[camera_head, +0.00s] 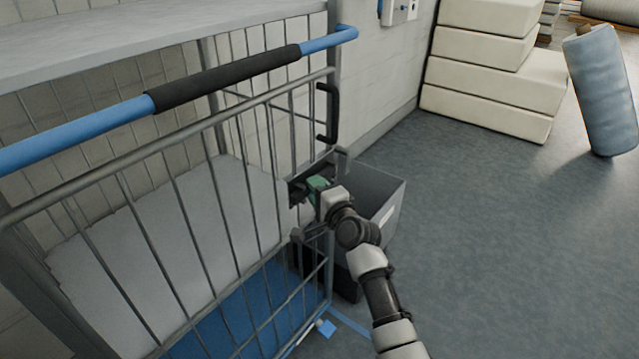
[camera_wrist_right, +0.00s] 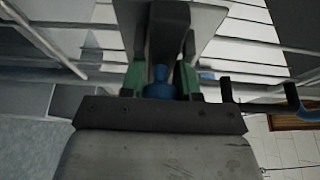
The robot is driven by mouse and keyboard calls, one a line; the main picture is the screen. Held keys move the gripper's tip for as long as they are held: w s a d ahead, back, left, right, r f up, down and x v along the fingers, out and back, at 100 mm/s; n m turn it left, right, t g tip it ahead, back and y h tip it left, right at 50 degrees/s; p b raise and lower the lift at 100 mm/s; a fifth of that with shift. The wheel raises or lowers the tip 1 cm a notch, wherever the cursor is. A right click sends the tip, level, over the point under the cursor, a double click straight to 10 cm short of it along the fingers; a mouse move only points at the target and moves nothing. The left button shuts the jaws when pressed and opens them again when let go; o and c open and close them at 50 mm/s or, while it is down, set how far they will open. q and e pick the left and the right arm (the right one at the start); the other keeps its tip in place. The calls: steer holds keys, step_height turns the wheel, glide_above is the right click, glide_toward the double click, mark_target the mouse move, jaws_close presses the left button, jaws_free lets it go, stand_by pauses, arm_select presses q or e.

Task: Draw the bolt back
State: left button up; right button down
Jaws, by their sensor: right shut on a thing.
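The wire cage cart (camera_head: 185,120) fills the left of the head view. My right gripper (camera_head: 314,186), with green finger pads, is at the right edge of the cart's barred front, beside a dark bolt fitting (camera_head: 297,193). In the right wrist view, my right gripper (camera_wrist_right: 159,76) is shut on the bolt's blue knob (camera_wrist_right: 159,90), with one green pad on each side of it. A dark bar and a pale plate (camera_wrist_right: 205,18) show behind the knob. The fingers hide part of the bolt, and I cannot tell how far it is drawn. My left gripper is not in view.
A blue rail with a black grip (camera_head: 225,78) runs across the cart front. A grey bin (camera_head: 375,195) stands behind my right arm. Cream stacked blocks (camera_head: 490,85) and a blue roll (camera_head: 602,90) stand at the back right. The floor (camera_head: 500,240) on the right is clear.

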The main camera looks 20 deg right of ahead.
steer(key=shift+s+a+f, duration=0.1)
steer(key=shift+a+f, duration=0.05)
steer(key=shift+a, duration=0.05)
steer(key=c, duration=1.3)
jaws_free()
steer(key=o, duration=0.5)
steer(key=shift+a, duration=0.15)
steer(key=shift+s, duration=0.15)
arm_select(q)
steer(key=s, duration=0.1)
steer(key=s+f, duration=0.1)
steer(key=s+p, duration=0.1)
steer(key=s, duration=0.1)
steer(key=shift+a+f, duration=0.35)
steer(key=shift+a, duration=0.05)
arm_select(e)
steer(key=v, duration=1)
steer(key=shift+s+d, duration=0.2)
